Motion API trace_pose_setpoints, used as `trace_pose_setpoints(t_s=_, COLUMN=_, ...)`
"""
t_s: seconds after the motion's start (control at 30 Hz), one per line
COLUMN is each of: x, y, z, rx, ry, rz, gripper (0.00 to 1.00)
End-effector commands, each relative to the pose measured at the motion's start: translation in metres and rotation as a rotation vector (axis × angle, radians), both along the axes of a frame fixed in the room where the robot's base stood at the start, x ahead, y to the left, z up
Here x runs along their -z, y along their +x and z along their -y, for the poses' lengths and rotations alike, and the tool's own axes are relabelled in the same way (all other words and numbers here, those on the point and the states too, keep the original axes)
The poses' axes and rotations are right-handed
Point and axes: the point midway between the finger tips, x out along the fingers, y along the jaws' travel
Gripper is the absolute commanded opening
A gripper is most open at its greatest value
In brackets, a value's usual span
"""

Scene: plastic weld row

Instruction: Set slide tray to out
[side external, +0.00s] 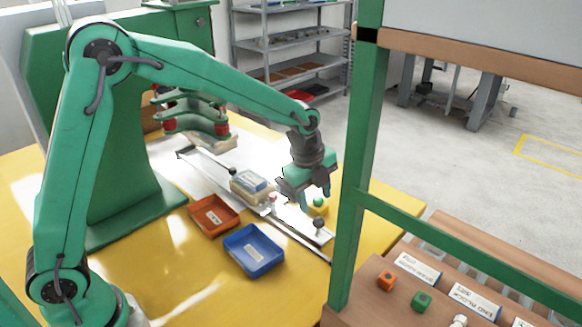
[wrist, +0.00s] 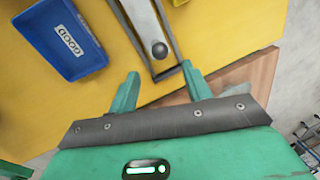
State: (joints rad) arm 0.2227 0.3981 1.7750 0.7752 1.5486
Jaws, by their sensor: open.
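The slide tray (side external: 291,219) is a pale strip between dark rails on the yellow table. A dark ball knob (side external: 319,223) stands near its front end. In the wrist view the tray (wrist: 136,14) runs down from the top, with the grey knob (wrist: 159,49) near its end. My gripper (side external: 315,202) is above the front part of the tray, pointing down, near the knob. In the wrist view my gripper (wrist: 160,81) is open and empty, its fingers on either side of the knob's line. I see no contact with the knob.
A cream block with a blue top (side external: 250,186) sits along the rails, near another dark knob (side external: 233,171). An orange bin (side external: 214,216) and a blue bin (side external: 254,250) stand left of the rails. A green post (side external: 358,160) and wooden shelf (side external: 395,300) stand at right.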

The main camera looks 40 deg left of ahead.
Motion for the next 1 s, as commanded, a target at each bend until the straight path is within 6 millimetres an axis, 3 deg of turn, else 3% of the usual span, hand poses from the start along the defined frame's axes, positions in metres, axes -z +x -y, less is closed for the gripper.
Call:
trace_pose_setpoints(t_s=0.27, x=0.012, y=0.002, z=0.0, rx=-0.002, ry=0.0, rz=-0.002, gripper=0.49)
trace_pose_setpoints(t_s=0.73, x=0.064, y=0.012, z=0.002, rx=-0.004, ry=0.0, rz=-0.003, gripper=0.49)
trace_pose_setpoints(t_s=1.0, x=0.077, y=0.015, z=0.003, rx=-0.004, ry=-0.001, rz=-0.001, gripper=0.49)
